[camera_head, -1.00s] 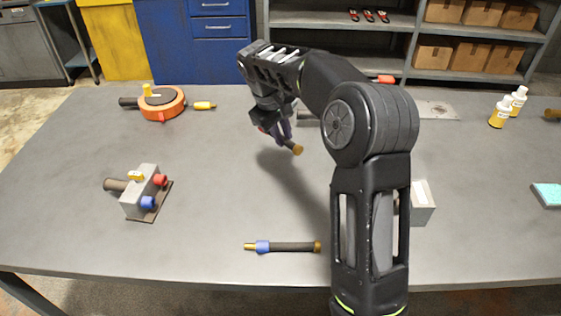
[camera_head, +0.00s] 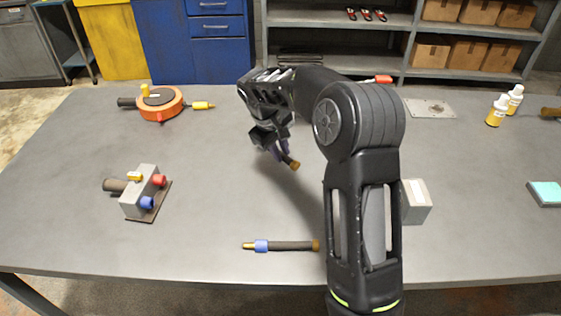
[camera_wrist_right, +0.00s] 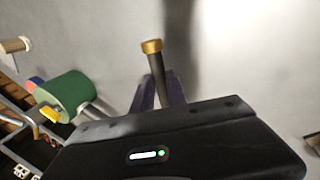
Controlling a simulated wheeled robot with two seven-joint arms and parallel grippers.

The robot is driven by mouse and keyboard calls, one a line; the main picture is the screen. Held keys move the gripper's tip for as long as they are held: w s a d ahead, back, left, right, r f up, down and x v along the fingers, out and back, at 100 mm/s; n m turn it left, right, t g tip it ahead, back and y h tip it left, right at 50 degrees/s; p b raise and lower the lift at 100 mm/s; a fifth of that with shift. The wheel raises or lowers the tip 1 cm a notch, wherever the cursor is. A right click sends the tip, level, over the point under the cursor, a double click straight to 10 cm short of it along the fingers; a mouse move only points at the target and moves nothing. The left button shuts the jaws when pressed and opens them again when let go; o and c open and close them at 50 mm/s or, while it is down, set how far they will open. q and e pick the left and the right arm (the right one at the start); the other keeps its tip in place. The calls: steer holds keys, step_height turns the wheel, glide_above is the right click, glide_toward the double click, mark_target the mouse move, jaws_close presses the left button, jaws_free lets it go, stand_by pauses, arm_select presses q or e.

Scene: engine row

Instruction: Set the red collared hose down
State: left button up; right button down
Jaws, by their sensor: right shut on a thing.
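My right gripper (camera_head: 281,150) is shut on a dark hose (camera_head: 293,165) over the middle of the table. The hose's brass end sticks out past the fingers, pointing down and right in the head view. In the right wrist view the same hose (camera_wrist_right: 158,72) shows between the fingers, brass end up in the picture. Its collar is hidden by the gripper, so I cannot see its colour. I cannot tell whether the hose touches the table. My left gripper is in neither view.
A blue-collared hose (camera_head: 290,246) lies near the table's front edge. A grey block with red and blue ports (camera_head: 139,193) stands at left. An orange round reel (camera_head: 160,104) is at back left. A grey box (camera_head: 416,202) sits behind my arm. The table (camera_head: 215,170) is clear around the gripper.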

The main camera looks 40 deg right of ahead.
steer(key=shift+f+p, duration=0.3)
steer(key=shift+f, duration=1.8)
steer(key=shift+f, duration=0.25)
steer(key=c, duration=1.3)
jaws_free()
steer(key=shift+c, duration=0.2)
steer(key=shift+r, duration=0.15)
steer(key=b+v, duration=0.1)
steer(key=v, duration=1.1)
steer(key=shift+s, duration=0.1)
